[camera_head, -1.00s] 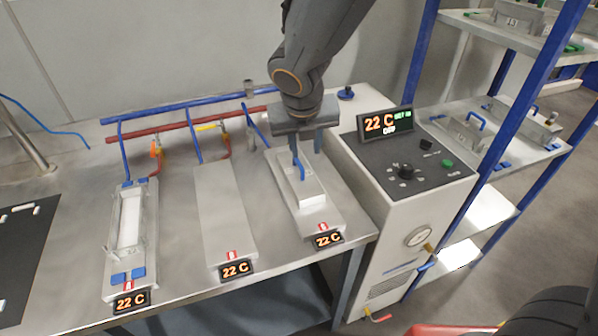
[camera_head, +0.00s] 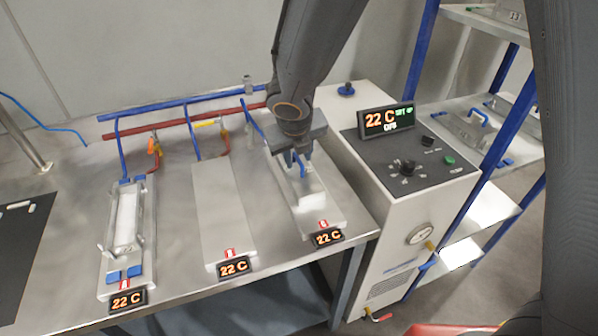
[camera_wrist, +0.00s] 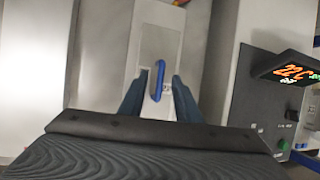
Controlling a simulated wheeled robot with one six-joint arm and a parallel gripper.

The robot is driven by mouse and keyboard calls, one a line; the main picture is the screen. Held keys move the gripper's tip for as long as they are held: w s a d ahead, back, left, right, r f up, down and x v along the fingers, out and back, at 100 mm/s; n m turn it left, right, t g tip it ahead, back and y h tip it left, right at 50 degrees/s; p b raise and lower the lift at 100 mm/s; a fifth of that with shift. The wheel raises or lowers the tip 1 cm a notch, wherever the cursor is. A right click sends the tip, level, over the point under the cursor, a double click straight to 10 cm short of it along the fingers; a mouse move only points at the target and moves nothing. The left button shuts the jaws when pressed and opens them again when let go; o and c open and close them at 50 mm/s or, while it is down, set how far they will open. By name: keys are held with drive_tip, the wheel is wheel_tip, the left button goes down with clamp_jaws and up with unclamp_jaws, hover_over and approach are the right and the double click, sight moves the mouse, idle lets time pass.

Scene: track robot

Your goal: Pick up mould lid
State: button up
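The mould lid (camera_head: 308,194) is a pale metal block with a blue handle (camera_head: 301,168). It lies on the right-hand plate of the bench. In the wrist view the lid (camera_wrist: 155,45) shows from above, with its blue handle (camera_wrist: 159,80) upright in the picture. My gripper (camera_head: 297,158) is above the lid, near the handle. In the wrist view my gripper (camera_wrist: 157,92) has its two fingers apart, one on each side of the handle, with gaps between. The gripper is open and empty. The lid's far end is partly hidden by the gripper in the head view.
A control box (camera_head: 405,165) stands close to the right of the plate. Blue and red pipes (camera_head: 180,124) run behind the plates. A bare middle plate (camera_head: 222,210) and a left plate with a mould (camera_head: 126,225) are on the bench. A shelf rack (camera_head: 503,110) stands at right.

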clamp_jaws()
drive_tip(key=shift+r, duration=0.1)
idle(1.2)
